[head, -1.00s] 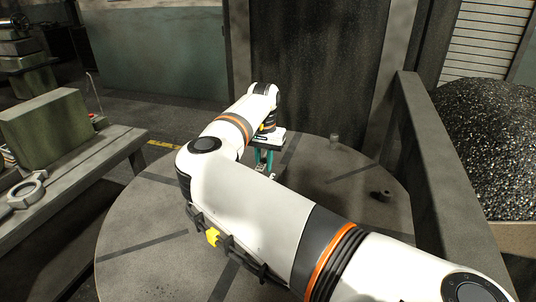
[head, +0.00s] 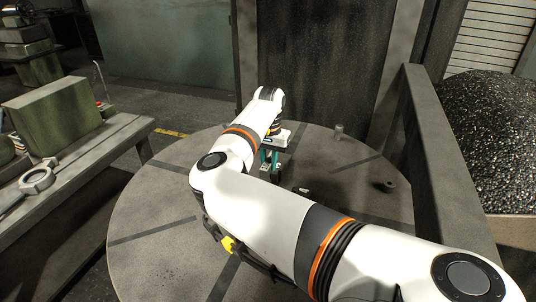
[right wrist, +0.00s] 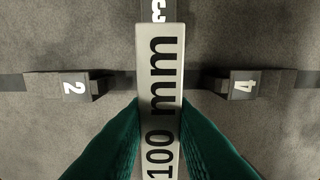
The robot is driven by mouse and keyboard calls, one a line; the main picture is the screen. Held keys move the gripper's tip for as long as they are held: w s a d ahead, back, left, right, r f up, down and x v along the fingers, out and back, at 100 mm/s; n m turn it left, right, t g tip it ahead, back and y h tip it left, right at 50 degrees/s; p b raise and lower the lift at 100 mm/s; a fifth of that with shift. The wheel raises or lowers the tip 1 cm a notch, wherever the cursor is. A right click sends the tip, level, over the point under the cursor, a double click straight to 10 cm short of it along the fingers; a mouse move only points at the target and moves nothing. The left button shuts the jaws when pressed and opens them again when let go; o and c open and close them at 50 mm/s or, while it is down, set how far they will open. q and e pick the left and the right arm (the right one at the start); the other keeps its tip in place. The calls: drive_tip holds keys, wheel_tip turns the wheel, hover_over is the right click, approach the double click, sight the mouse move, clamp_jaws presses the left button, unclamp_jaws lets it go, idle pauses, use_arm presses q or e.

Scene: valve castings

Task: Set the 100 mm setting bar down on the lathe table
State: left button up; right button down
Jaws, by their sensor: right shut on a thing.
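The setting bar (right wrist: 160,85), pale with "100 mm" in black letters, is between the green fingers of my right gripper (right wrist: 158,140) in the right wrist view. The fingers are shut on it. In the head view my right gripper (head: 269,160) is over the middle of the round grey lathe table (head: 150,220), partly hidden by my own arm. I cannot tell whether the bar touches the table. My left gripper is not in view.
Dark table blocks marked 2 (right wrist: 72,87), 4 (right wrist: 243,85) and 3 (right wrist: 158,10) surround the bar. A small cylinder (head: 339,130) and a dark round part (head: 387,186) are on the table's right side. A bench (head: 90,160) stands left, a chip heap (head: 490,130) right.

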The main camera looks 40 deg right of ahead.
drive_tip(key=shift+f, duration=0.7)
drive_tip(key=shift+a+f, duration=0.15)
drive_tip(key=shift+f, duration=0.05)
drive_tip(key=shift+p, duration=0.9)
drive_tip(key=shift+f+b, duration=0.85)
drive_tip(key=shift+f, duration=1.6)
drive_tip(key=shift+f+b, duration=0.35)
drive_tip(key=shift+f, duration=1.5)
